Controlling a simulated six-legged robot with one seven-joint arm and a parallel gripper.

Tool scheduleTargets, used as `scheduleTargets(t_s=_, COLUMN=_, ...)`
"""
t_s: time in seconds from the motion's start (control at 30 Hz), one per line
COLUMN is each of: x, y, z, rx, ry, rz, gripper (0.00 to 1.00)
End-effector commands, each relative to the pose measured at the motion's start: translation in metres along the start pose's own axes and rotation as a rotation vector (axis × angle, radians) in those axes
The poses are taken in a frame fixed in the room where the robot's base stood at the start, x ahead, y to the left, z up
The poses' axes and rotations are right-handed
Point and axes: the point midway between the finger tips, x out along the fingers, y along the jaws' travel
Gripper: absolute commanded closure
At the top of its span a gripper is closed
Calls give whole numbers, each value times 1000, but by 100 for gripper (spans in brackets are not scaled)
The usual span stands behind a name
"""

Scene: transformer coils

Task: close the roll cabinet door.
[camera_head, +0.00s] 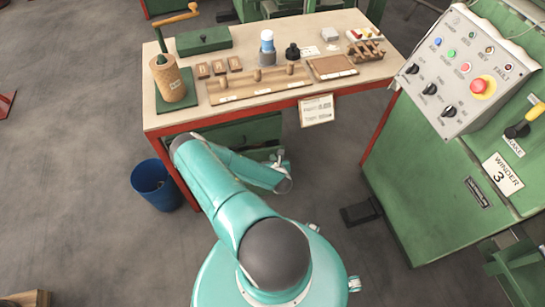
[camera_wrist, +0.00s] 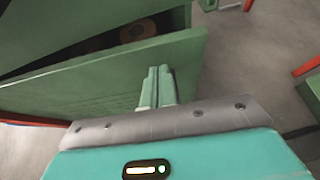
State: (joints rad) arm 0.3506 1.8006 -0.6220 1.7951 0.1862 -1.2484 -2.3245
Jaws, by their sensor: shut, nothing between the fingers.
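The green roll cabinet (camera_head: 237,133) stands under the workbench. In the wrist view, its green door (camera_wrist: 100,92) is ajar, and a dark gap lies between it and the cabinet body (camera_wrist: 60,25). Brownish round shapes, perhaps rolls (camera_wrist: 103,43), show dimly in that gap. My gripper (camera_wrist: 157,72) is shut and empty. Its fingers overlap the right part of the door's outer face in the wrist view; I cannot tell whether they touch it. In the head view my gripper (camera_head: 279,157) is at the cabinet front, partly hidden by my arm.
The workbench (camera_head: 168,120) above carries tools, wooden blocks and a wound coil (camera_head: 172,85). A blue bin (camera_head: 155,186) stands left of the bench's front leg. The green winder console (camera_head: 435,185) stands to the right.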

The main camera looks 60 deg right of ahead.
Motion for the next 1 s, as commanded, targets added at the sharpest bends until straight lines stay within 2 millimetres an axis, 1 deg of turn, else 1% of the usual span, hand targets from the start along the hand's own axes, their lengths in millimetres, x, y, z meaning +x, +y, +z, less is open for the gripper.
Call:
scheduleTargets(t_s=0.13, x=8, y=-1, z=5, rx=0, ry=-1, rz=-1, gripper=100)
scheduleTargets(t_s=0.47, x=10, y=-1, z=6, rx=-1, ry=0, rz=0, gripper=100)
scheduleTargets(t_s=0.57, x=19, y=-1, z=11, rx=0, ry=-1, rz=1, gripper=100)
scheduleTargets(t_s=0.7, x=42, y=-2, z=24, rx=-1, ry=-1, rz=2, gripper=100)
scheduleTargets(t_s=0.8, x=53, y=-1, z=30, rx=-1, ry=0, rz=1, gripper=100)
scheduleTargets(t_s=1.0, x=59, y=-1, z=36, rx=0, ry=-4, rz=1, gripper=100)
